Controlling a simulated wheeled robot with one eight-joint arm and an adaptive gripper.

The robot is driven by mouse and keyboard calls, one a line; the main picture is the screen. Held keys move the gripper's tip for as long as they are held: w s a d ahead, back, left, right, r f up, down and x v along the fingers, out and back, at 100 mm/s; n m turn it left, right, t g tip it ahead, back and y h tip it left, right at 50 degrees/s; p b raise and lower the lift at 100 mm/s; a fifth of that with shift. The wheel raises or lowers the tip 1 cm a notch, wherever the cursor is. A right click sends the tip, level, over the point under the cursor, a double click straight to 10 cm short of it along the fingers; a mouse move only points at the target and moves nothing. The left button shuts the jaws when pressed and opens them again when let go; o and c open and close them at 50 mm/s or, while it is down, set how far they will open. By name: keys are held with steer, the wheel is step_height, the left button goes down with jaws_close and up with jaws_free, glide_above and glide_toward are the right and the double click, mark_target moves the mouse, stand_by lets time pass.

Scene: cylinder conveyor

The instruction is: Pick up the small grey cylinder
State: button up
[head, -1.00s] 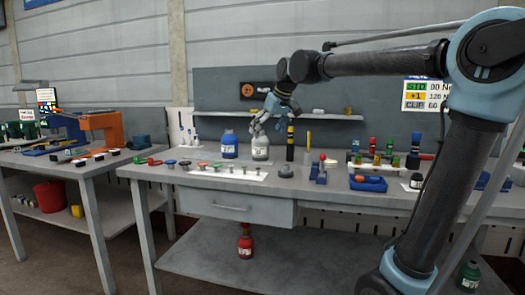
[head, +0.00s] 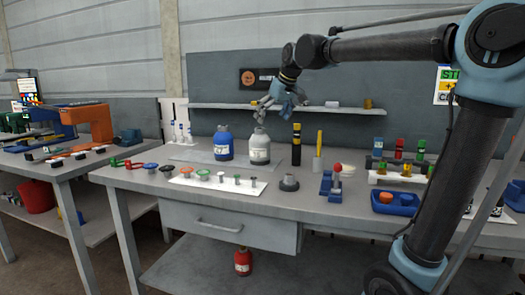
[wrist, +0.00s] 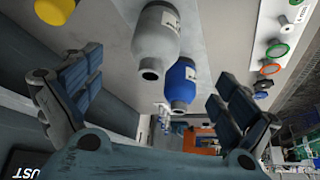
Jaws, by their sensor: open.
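A grey, bottle-shaped cylinder with a pale label (head: 260,150) stands upright on the workbench, just right of a blue one (head: 223,145). In the wrist view the grey cylinder (wrist: 157,40) lies in the upper middle between my fingers, with the blue one (wrist: 181,85) beyond it. My gripper (head: 281,99) is open and empty, above and slightly right of the grey cylinder's neck. Its two spread fingers (wrist: 158,75) show at left and right in the wrist view. I see no contact with the cylinder.
A black-and-yellow post (head: 296,148) and a yellow rod (head: 319,146) stand right of the grey cylinder. A white strip with several small parts (head: 215,184) lies in front. A narrow shelf (head: 230,106) runs behind. A blue tray (head: 397,205) sits farther right.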

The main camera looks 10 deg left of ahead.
mark_target(264, 137)
steer(key=x, duration=1.2)
steer(key=shift+w+d, duration=0.1)
steer(key=shift+w, duration=0.05)
steer(key=shift+w+d+x, duration=0.1)
steer(key=shift+x, duration=1.2)
steer(key=shift+w+d+x, duration=0.1)
steer(key=shift+x, duration=1.25)
steer(key=c, duration=1.7)
steer(key=shift+d, duration=0.1)
steer(key=shift+c, duration=1.2)
steer(key=shift+r, duration=0.15)
